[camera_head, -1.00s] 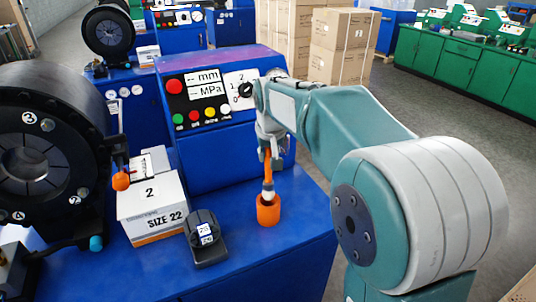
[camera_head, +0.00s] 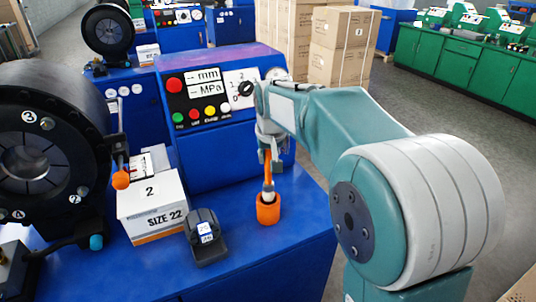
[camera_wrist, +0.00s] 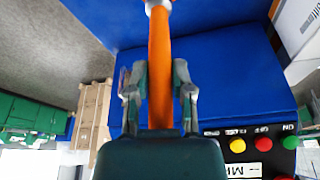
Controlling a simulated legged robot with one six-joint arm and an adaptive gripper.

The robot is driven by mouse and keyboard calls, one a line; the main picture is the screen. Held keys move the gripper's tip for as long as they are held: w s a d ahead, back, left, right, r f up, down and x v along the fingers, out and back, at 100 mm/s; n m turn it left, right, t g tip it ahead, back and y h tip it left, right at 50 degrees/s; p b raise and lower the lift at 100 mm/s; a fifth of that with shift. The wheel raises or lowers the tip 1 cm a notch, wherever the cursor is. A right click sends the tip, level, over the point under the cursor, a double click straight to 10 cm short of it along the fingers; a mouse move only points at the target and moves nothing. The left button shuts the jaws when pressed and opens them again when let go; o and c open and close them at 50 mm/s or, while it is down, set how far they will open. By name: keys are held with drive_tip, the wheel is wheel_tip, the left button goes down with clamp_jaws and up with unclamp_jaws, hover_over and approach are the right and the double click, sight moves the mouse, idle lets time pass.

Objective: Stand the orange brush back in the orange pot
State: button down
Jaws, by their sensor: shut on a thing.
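The orange brush (camera_head: 267,170) is upright, its grey lower part at the mouth of the orange pot (camera_head: 268,212). The pot stands on the blue bench top near its right edge. My gripper (camera_head: 265,155) is shut on the brush's orange handle, above the pot. In the wrist view the handle (camera_wrist: 160,70) runs between the two fingers of my gripper (camera_wrist: 159,85). The brush's lower end is hidden inside or behind the pot rim, so its depth cannot be told.
A white box marked SIZE 22 (camera_head: 152,210) and a dark die block (camera_head: 206,238) stand left of the pot. The large black crimper head (camera_head: 45,150) is at the far left. A blue control panel (camera_head: 210,100) rises behind. Bare bench lies around the pot.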

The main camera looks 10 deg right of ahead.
sight(268, 189)
drive_tip(key=shift+f, duration=3.5)
drive_tip(key=shift+c, duration=2.1)
unclamp_jaws()
drive_tip(key=v, duration=1.2)
drive_tip(key=shift+a, duration=0.1)
drive_tip(key=s+f+t, duration=0.1)
drive_tip(key=s+f, duration=0.1)
drive_tip(key=s, duration=1)
drive_tip(key=s+f+t, duration=0.1)
drive_tip(key=s+f, duration=0.1)
drive_tip(key=s, duration=1.1)
drive_tip(key=shift+f+n, duration=0.35)
drive_tip(key=shift+n, duration=0.05)
